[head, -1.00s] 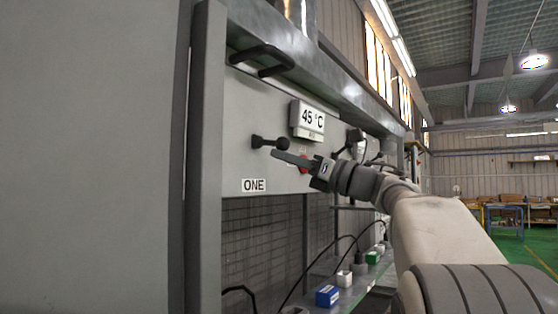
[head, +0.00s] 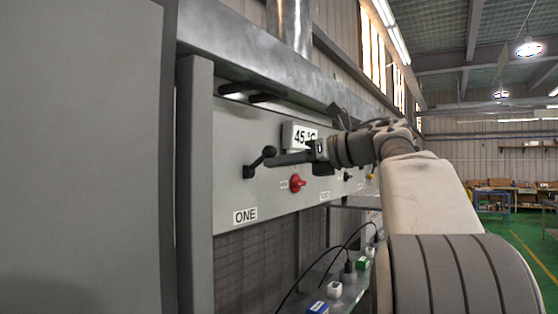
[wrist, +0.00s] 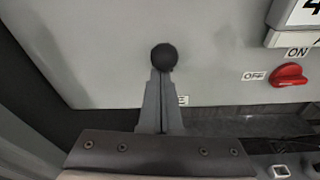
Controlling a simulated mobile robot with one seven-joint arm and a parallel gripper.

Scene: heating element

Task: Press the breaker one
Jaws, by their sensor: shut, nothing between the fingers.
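Breaker one is a black lever with a round knob (head: 269,152) on the grey panel, above the label ONE (head: 245,216). The lever angles up and to the right from its base in the head view. My gripper (head: 268,162) is shut and empty, with its fingertips right at the knob. In the wrist view, the knob (wrist: 164,57) sits just beyond the tips of the closed fingers (wrist: 160,75). The fingers cover the lever's stem there. I cannot tell for sure whether they touch.
A red switch (head: 297,184) and a temperature display (head: 299,136) are right of the lever, near my arm. Dark handle bars (head: 250,92) stick out above. Below are a mesh and a shelf with a blue box (head: 318,307) and cables. A grey cabinet wall fills the left.

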